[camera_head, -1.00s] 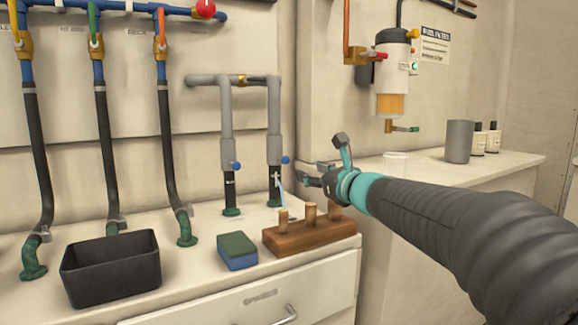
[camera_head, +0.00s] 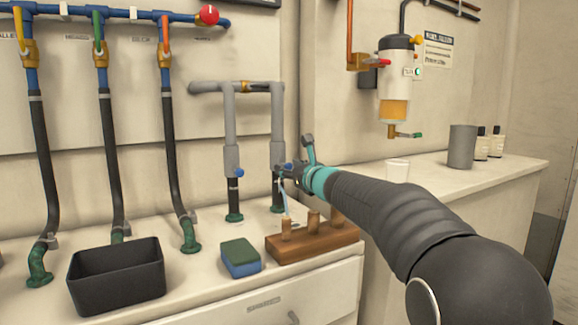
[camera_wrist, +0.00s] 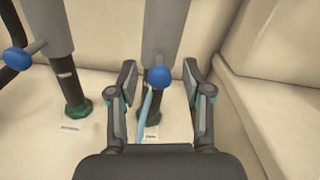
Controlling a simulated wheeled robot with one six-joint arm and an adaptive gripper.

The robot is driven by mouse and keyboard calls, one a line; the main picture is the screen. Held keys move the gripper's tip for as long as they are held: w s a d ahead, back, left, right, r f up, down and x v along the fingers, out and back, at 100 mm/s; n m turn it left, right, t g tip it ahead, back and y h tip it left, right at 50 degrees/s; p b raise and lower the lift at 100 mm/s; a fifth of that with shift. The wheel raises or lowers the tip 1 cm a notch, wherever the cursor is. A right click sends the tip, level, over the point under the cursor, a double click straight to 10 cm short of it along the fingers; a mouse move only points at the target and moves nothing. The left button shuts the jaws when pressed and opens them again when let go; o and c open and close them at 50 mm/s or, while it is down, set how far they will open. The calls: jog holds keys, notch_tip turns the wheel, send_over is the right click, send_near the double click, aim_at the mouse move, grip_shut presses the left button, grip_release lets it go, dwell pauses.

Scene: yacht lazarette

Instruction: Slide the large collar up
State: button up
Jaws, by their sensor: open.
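Two grey pipes come down from a cross pipe, each with a wider grey sleeve-like collar at its lower part. The right collar (camera_head: 278,156) also shows in the wrist view (camera_wrist: 165,30), with a blue knob (camera_wrist: 159,77) at its lower end. The left collar (camera_head: 231,159) has its own blue knob (camera_head: 239,173). I cannot tell which is the large one. My gripper (camera_wrist: 160,75) is open, its fingers on either side of the right collar's lower end and knob, with no visible grip. In the head view my gripper (camera_head: 286,174) partly hides that knob.
A wooden block with pegs (camera_head: 312,242) stands in front of the right pipe. A sponge (camera_head: 240,257) and a black bin (camera_head: 117,275) are to its left. A thin light-blue strip (camera_wrist: 147,108) hangs between my fingers.

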jog(key=shift+w+a, duration=0.15)
jog(key=shift+w, duration=0.05)
grip_shut()
jog(key=shift+r, duration=0.15)
notch_tip(320, 180, up, 7)
jog(key=p, duration=0.5)
jog(key=shift+f, duration=0.3)
grip_release()
